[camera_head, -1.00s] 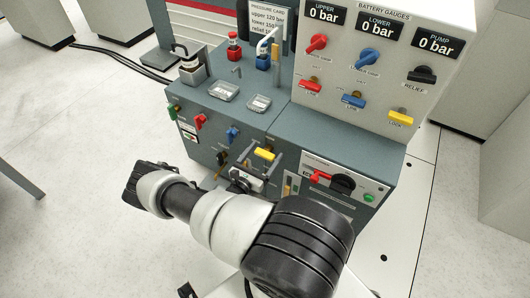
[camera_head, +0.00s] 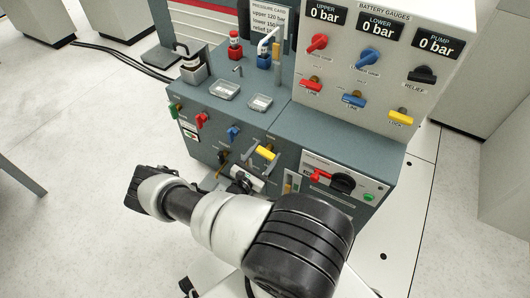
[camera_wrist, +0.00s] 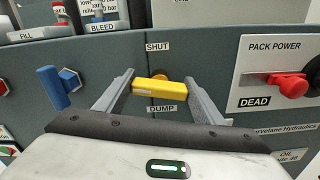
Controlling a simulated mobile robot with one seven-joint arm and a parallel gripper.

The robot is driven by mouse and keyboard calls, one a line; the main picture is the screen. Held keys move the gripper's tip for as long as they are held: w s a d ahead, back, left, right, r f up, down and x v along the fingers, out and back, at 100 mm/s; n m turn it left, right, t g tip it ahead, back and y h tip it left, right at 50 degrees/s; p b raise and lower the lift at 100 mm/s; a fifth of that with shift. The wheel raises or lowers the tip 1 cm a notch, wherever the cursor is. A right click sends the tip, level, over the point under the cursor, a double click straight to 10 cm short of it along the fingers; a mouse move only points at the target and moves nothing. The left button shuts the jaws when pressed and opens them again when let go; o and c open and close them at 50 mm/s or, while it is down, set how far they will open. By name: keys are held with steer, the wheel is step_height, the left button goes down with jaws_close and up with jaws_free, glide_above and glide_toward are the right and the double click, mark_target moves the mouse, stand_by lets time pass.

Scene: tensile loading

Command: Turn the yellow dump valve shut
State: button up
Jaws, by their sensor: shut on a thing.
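The yellow dump valve handle (camera_wrist: 158,88) is on the grey front panel, between a SHUT label (camera_wrist: 157,47) above and a DUMP label (camera_wrist: 161,109) below. Its bar lies nearly level in the wrist view, with a slight tilt. My gripper (camera_wrist: 160,92) is shut on the handle lengthwise, one finger at each end. In the head view the handle (camera_head: 265,153) shows between my gripper's fingers (camera_head: 264,156). The valve's stem is mostly hidden behind the handle.
A blue handle (camera_wrist: 53,87) is on the panel to the left. The pack power panel (camera_wrist: 275,75) with a red switch (camera_wrist: 287,86) marked DEAD is to the right. Gauges above read 0 bar. Open floor (camera_head: 70,200) lies to the left.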

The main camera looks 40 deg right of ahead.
steer(key=m+p, duration=0.1)
steer(key=m, duration=0.2)
steer(key=shift+r+m, duration=0.1)
steer(key=shift+m, duration=0.2)
steer(key=m+p, duration=0.1)
steer(key=m, duration=0.3)
steer(key=shift+s+m+p, duration=0.1)
steer(key=shift+m+p, duration=0.2)
steer(key=m, duration=0.3)
steer(key=shift+f+m, duration=0.25)
steer(key=shift+m, duration=0.05)
steer(key=shift+d+m+b, duration=0.1)
steer(key=shift+m+b, duration=0.25)
steer(key=shift+m, duration=1.35)
steer(key=o, duration=1.1)
steer(key=shift+c, duration=0.2)
